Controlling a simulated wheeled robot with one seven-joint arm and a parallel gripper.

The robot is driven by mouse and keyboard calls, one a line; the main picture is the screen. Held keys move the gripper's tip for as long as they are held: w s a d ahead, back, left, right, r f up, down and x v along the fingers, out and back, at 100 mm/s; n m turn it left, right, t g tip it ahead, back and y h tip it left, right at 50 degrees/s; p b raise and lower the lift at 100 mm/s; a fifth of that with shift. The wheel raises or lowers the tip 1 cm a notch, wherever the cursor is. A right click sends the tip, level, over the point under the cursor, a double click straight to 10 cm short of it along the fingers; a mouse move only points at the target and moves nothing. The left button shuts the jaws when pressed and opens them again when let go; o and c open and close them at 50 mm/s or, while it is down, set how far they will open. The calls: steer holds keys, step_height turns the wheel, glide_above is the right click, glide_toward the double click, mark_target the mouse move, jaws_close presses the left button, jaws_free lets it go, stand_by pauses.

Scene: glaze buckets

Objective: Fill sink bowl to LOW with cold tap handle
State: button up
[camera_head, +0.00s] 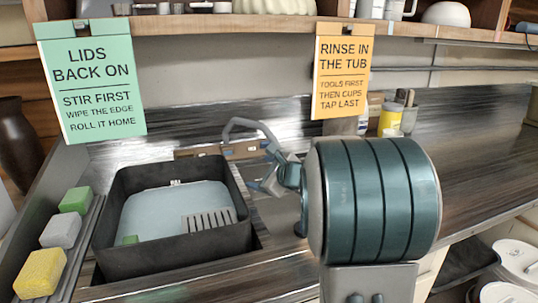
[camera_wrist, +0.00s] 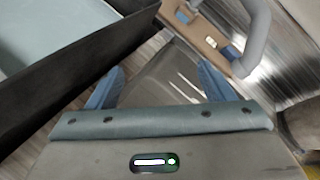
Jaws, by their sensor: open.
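My gripper (camera_head: 268,172) is open and empty, held in front of the tap, right of the dark tub. In the wrist view its two blue fingers (camera_wrist: 158,82) stand apart. A grey metal surface (camera_wrist: 165,70) with a rounded edge lies beyond them; it looks like part of the sink bowl, whose water level I cannot see. The grey arched tap spout (camera_head: 240,124) stands behind the gripper and shows at upper right in the wrist view (camera_wrist: 262,35). A tan panel (camera_head: 222,150) lies at its base, with small pale marks.
The black tub (camera_head: 175,255) at left has a pale blue inside with a slotted grey piece. Green, grey and yellow blocks (camera_head: 42,274) line the left ledge. Two signs (camera_head: 342,70) hang behind. The counter (camera_head: 475,150) at right is mostly clear, with jars behind.

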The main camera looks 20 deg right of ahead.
steer(key=w+d+f+m+t+h+b, duration=0.3)
steer(key=w+d+m+t+h, duration=0.2)
steer(key=w+d+m, duration=0.5)
steer(key=w+m+p, duration=0.1)
steer(key=w, duration=1.1)
steer(key=shift+d, duration=0.2)
steer(key=shift+r, duration=0.1)
steer(key=c, duration=1)
